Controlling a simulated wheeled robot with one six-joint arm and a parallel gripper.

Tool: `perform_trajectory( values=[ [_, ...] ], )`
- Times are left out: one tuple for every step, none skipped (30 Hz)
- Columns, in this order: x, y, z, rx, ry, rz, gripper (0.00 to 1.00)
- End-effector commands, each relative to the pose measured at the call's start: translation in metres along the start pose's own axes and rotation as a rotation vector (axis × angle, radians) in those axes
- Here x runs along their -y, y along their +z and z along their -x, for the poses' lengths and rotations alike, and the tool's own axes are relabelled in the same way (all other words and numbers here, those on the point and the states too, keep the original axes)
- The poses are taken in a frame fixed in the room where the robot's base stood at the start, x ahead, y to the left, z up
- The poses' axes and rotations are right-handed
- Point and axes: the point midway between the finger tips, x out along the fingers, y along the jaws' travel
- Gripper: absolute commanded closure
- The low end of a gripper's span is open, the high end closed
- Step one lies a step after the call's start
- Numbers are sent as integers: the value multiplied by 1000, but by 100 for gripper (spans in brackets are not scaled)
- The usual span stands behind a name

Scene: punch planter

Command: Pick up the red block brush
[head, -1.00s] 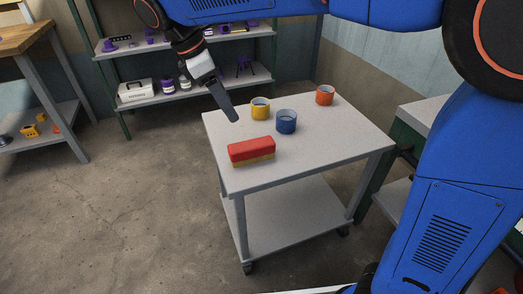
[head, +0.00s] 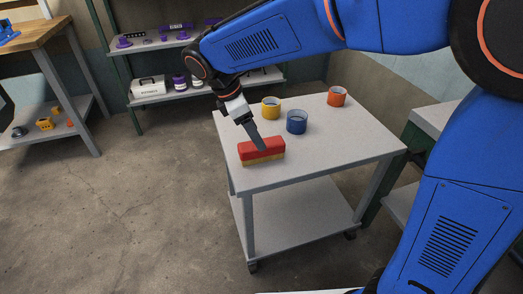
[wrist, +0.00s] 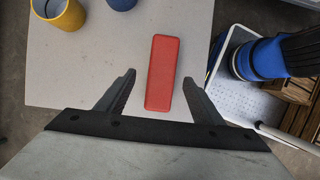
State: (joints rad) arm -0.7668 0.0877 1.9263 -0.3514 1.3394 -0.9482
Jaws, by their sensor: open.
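The red block brush (head: 247,151) lies on the grey cart top (head: 328,153) near its front left edge, with a red upper body and a yellow lower part. In the wrist view its red top (wrist: 162,75) shows as a long upright bar. My gripper (head: 262,148) points down at the brush and overlaps its top in the head view. In the wrist view my gripper (wrist: 158,83) is open, with one finger on each side of the brush's near part and gaps on both sides. Whether the fingertips are level with the brush or above it is unclear.
A yellow cup (head: 271,109), a blue cup (head: 297,123) and an orange cup (head: 337,97) stand behind the brush on the cart. A shelf unit (head: 208,89) and a wooden workbench (head: 33,36) stand further back. The cart's front right area is clear.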

Motion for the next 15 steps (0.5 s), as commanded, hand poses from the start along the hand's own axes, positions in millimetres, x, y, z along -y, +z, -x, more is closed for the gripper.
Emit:
perform_trajectory(
  values=[
    [0,0,-3,1,-1,0,39],
    [1,0,-5,1,-2,0,39],
    [2,1,-9,1,-3,0,39],
    [2,1,-13,1,-2,0,39],
    [2,1,-17,1,-2,-1,39],
    [3,1,-23,1,-4,-1,39],
    [4,1,-28,1,-4,-1,39],
    [4,1,-32,1,-3,-1,39],
    [4,1,-37,1,-3,-1,39],
    [4,1,-40,1,-3,-1,39],
    [4,1,-44,1,-3,-1,39],
    [4,1,-47,1,-2,-1,39],
    [3,1,-49,1,-1,-1,39],
    [3,1,-50,1,-1,-1,39],
    [3,1,-51,1,-1,-1,39]
  ],
)
